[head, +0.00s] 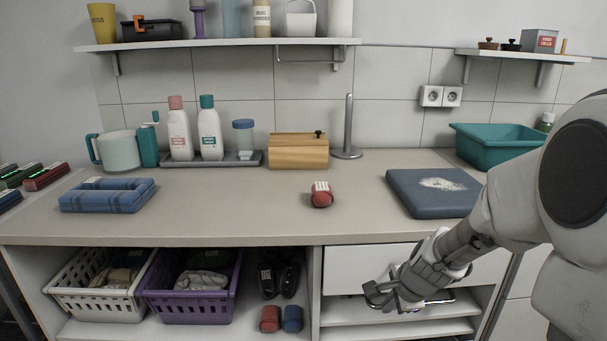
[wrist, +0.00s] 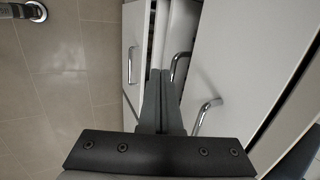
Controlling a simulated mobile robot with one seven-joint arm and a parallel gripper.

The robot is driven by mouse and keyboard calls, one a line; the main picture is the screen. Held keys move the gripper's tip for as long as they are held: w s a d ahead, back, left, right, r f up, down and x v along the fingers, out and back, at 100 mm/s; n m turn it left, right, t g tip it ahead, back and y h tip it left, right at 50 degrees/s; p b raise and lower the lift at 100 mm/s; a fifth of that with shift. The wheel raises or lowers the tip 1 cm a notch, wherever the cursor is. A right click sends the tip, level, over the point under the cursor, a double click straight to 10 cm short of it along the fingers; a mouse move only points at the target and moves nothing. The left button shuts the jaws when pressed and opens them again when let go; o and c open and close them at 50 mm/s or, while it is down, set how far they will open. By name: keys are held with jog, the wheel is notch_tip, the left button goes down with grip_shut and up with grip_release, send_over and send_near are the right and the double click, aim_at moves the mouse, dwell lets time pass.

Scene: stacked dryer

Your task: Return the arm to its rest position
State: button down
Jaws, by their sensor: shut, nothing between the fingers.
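My gripper (head: 384,297) is in front of the cabinet drawers, at the lower right of the head view. In the wrist view my gripper (wrist: 160,76) shows its two fingers side by side, shut with nothing between them. My arm reaches in from the right edge of the head view, bent downward. A white drawer front (head: 362,268) lies just behind and above the gripper. In the wrist view a chrome bar handle (wrist: 178,66) is close to the right of the fingertips; I cannot tell whether they touch.
The countertop (head: 260,205) above holds a red rolled item (head: 321,195), a dark blue folded cloth (head: 432,192) and a teal basin (head: 497,146). Baskets (head: 189,297) sit on the lower shelf to the left. Another chrome handle (wrist: 206,115) sticks out. Tiled floor (wrist: 65,90) is clear at left.

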jog(key=s+a+r+n, duration=0.5)
jog(key=s+r+n, duration=0.55)
jog(key=r, duration=0.25)
jog(key=s+r+n+h, duration=0.1)
jog(key=s+r+n, duration=0.3)
jog(key=s+n, duration=0.55)
notch_tip(320, 180, up, 21)
jog(key=s+m+p, duration=0.2)
jog(key=p, duration=1.9)
jog(key=shift+s+d+f+m, duration=0.15)
jog(key=shift+s+d+m, duration=0.1)
jog(key=shift+s+m, duration=0.15)
